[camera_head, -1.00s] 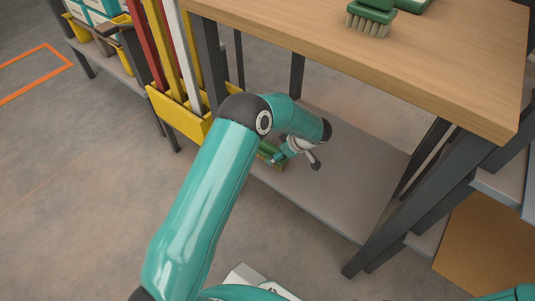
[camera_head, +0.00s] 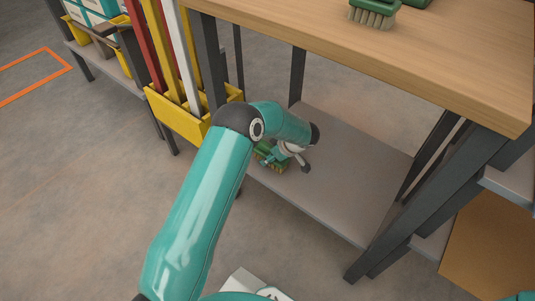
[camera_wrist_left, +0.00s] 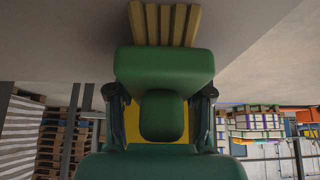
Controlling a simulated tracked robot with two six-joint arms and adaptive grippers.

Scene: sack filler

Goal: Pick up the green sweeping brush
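A green sweeping brush (camera_head: 270,164) with pale bristles is on the lower shelf of the workbench, partly hidden behind my left gripper (camera_head: 284,153). In the left wrist view the green brush (camera_wrist_left: 163,66) fills the middle, its bristles pointing to the top of the picture. The fingers of my left gripper (camera_wrist_left: 160,100) stand on either side of its narrow neck, with narrow gaps showing between neck and fingers. The gripper looks open around it. A second green brush (camera_head: 373,13) stands bristles down on the bench top. My right gripper is out of view.
The wooden bench top (camera_head: 440,65) overhangs the lower shelf (camera_head: 340,170). A yellow holder (camera_head: 180,118) with upright red, yellow and white handles stands left of the shelf. Dark bench legs (camera_head: 440,195) are at the right. The shelf right of the brush is bare.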

